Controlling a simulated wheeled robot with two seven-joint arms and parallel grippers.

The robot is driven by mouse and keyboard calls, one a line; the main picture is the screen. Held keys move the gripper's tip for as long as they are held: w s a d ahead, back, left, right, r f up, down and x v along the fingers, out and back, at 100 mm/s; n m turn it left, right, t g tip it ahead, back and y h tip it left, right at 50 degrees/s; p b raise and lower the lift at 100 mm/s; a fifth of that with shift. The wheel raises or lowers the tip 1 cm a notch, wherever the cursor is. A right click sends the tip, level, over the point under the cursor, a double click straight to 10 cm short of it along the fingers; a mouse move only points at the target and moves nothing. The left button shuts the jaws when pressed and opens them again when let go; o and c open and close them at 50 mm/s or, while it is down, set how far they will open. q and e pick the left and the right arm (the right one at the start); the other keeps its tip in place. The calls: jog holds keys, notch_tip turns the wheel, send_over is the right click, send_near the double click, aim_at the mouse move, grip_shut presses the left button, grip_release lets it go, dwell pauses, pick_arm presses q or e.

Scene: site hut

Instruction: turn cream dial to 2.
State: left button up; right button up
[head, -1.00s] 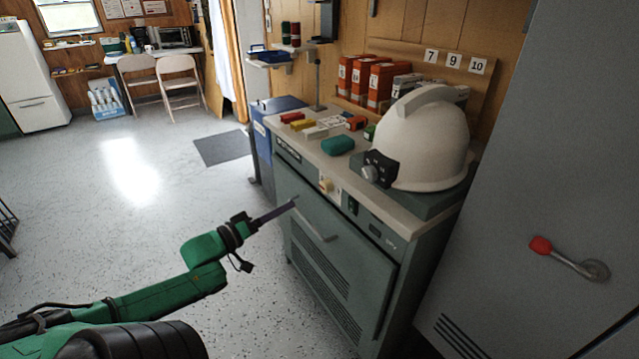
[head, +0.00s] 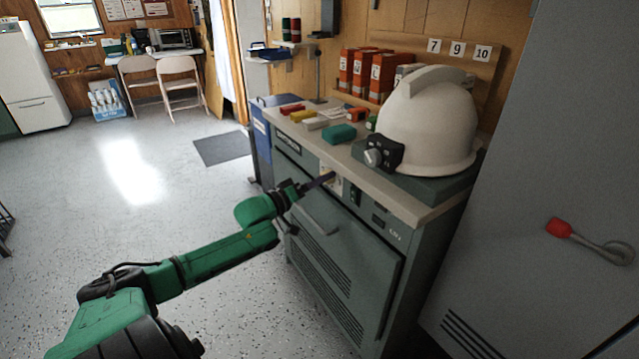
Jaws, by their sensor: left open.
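The cream dial sits on a cream plate (head: 337,184) high on the front of a grey-green cabinet (head: 392,233). My left gripper (head: 328,178) reaches in from the left with its fingertips right at this plate. It covers most of the dial, so the dial's setting and its numbers cannot be read. The left gripper is open; whether its fingers touch the dial cannot be told. My right gripper is not in view.
A white helmet with a black lamp (head: 428,122) stands on the cabinet top, beside a teal case (head: 338,133) and several small coloured boxes. A door handle (head: 325,218) juts out below. A grey locker with a red-tipped lever (head: 559,228) stands at right.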

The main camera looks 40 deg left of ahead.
pick_arm(q)
grip_shut()
